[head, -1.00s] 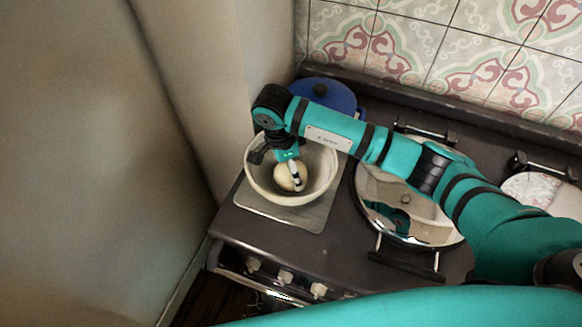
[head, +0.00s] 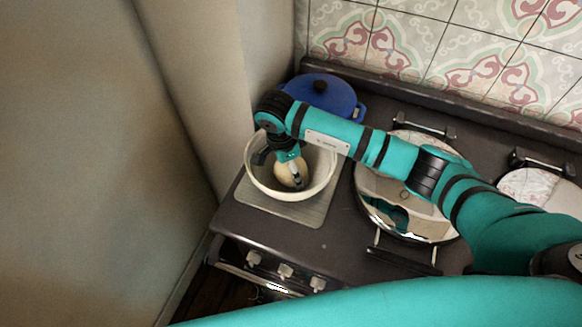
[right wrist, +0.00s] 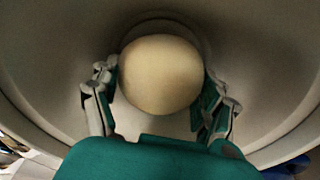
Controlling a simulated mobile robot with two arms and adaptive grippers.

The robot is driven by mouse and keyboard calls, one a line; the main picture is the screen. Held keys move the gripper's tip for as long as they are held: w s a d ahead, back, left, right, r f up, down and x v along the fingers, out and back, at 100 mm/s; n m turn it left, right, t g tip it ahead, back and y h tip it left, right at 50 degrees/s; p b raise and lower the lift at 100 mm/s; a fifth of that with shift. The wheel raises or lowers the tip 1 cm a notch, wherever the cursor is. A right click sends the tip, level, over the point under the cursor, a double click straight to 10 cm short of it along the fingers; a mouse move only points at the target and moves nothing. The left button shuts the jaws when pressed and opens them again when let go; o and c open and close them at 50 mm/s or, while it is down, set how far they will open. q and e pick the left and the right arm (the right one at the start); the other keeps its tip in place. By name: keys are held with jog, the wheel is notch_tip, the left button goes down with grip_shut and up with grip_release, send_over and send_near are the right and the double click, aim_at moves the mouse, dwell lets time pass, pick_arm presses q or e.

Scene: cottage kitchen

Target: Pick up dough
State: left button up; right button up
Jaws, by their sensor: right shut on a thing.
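The dough (head: 288,174) is a pale, smooth ball inside a white bowl (head: 263,190). The bowl stands on a grey square plate at the left of the stove top. My right gripper (head: 292,176) reaches down into the bowl and is shut on the dough. In the right wrist view the dough (right wrist: 162,74) sits between the two fingers of my right gripper (right wrist: 160,95), one on each side, with the bowl wall (right wrist: 270,60) around them. Whether the dough touches the bowl's bottom cannot be told. My left gripper is not in view.
A blue lidded pot (head: 328,92) stands behind the bowl. A shiny round hob lid (head: 385,188) lies right of the bowl under my right arm, with another (head: 530,188) farther right. A wall rises close on the left; stove knobs (head: 285,271) line the front.

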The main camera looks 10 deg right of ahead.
notch_tip(320, 180, up, 10)
jog(key=b, duration=0.3)
jog(key=shift+f, duration=0.1)
jog(key=shift+r, duration=0.7)
notch_tip(320, 180, up, 4)
jog(key=p, duration=0.4)
jog(key=shift+f, duration=0.1)
